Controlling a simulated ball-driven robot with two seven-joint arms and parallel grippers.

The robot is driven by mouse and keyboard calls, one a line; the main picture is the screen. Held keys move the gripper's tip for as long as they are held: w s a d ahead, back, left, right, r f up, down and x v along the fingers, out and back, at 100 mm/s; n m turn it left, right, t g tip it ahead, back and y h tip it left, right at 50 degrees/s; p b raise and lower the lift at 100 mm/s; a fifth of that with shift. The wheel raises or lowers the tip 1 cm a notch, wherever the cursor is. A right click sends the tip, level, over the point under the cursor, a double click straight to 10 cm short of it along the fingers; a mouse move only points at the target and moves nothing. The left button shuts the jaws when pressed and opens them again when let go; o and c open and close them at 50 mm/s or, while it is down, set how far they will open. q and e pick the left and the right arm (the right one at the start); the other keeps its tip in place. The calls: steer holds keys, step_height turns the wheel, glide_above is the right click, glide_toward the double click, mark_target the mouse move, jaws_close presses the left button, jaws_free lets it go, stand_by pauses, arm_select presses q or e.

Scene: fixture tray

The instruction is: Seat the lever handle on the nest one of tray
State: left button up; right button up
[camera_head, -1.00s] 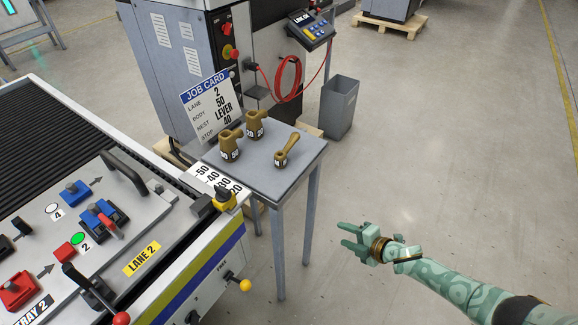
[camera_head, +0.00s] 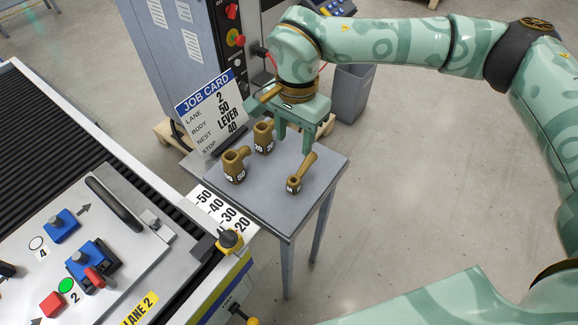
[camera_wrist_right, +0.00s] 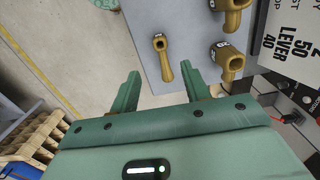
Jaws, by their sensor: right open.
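The lever handle (camera_head: 300,173), a small brass-coloured part with a round socket and a long tapered grip, lies on the grey side table. It also shows in the wrist view (camera_wrist_right: 164,58). My right gripper (camera_head: 293,147) is open and empty, pointing down above it. In the wrist view the grip's end appears between the open fingers (camera_wrist_right: 162,82), with no visible contact. The tray (camera_head: 120,262) is at lower left, with blue fixtures beside marks 2 and 4; no mark 1 is readable, so I cannot tell which is nest one. My left gripper is not in view.
Two thicker brass bodies (camera_head: 235,166) (camera_head: 263,137) stand left of the handle, close to the gripper. A job card (camera_head: 210,110) stands at the table's back left. The table's front right is clear.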

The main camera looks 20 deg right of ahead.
steer(key=b, duration=0.2)
glide_above(295, 182)
steer(key=f, duration=1)
steer(key=shift+s+a, duration=0.15)
steer(key=shift+s, duration=0.15)
steer(key=shift+s+f, duration=0.1)
steer(key=shift+f, duration=0.35)
step_height(295, 182, down, 5)
steer(key=shift+r+b, duration=0.1)
steer(key=shift+b, duration=0.2)
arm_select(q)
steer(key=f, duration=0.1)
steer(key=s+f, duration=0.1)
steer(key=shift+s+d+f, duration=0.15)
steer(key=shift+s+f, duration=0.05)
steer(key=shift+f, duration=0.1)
arm_select(e)
steer(key=shift+s, duration=0.1)
steer(key=shift+c, duration=0.4)
jaws_close()
